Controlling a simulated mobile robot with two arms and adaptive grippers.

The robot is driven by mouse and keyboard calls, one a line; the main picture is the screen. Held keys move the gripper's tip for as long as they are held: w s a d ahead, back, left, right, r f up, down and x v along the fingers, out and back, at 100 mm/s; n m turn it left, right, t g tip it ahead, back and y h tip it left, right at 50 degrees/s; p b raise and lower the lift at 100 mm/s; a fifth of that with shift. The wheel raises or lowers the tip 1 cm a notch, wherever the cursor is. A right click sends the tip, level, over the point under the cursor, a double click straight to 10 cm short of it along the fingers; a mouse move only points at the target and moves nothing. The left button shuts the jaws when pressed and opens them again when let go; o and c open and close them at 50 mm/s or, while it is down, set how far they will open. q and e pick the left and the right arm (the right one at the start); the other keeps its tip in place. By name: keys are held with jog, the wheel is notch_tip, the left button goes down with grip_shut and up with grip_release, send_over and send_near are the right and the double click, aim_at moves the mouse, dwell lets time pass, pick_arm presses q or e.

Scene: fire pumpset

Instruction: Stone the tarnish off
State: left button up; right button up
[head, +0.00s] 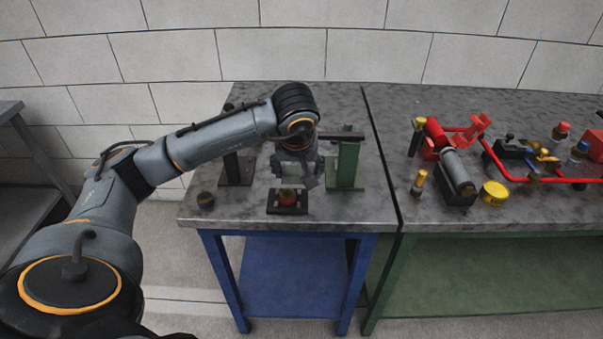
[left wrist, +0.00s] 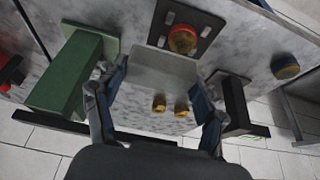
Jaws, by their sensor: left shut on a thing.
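My left gripper (head: 300,178) is over the left table, beside the green stand (head: 347,165). In the left wrist view my left gripper (left wrist: 152,98) is shut on a grey block (left wrist: 150,75) with two small brass-coloured pieces (left wrist: 172,106) on it. A black plate (left wrist: 157,38) with a round red and yellow-brown piece (left wrist: 182,40) lies just beyond the block; the plate also shows in the head view (head: 273,208). I cannot tell whether the block touches the plate. I cannot make out any tarnish. My right gripper is out of view.
A dark stand (head: 237,170) is left of my gripper. The right table holds a red frame with a grey cylinder (head: 457,170), a yellow cap (head: 494,192) and red pipework (head: 510,175).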

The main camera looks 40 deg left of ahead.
pick_arm(q)
notch_tip(320, 180, up, 2)
jog(key=shift+w+d+p, duration=0.1)
jog(key=shift+w+p, duration=0.05)
jog(key=shift+p, duration=0.3)
jog(key=shift+r+p, duration=0.45)
jog(key=shift+r, duration=0.35)
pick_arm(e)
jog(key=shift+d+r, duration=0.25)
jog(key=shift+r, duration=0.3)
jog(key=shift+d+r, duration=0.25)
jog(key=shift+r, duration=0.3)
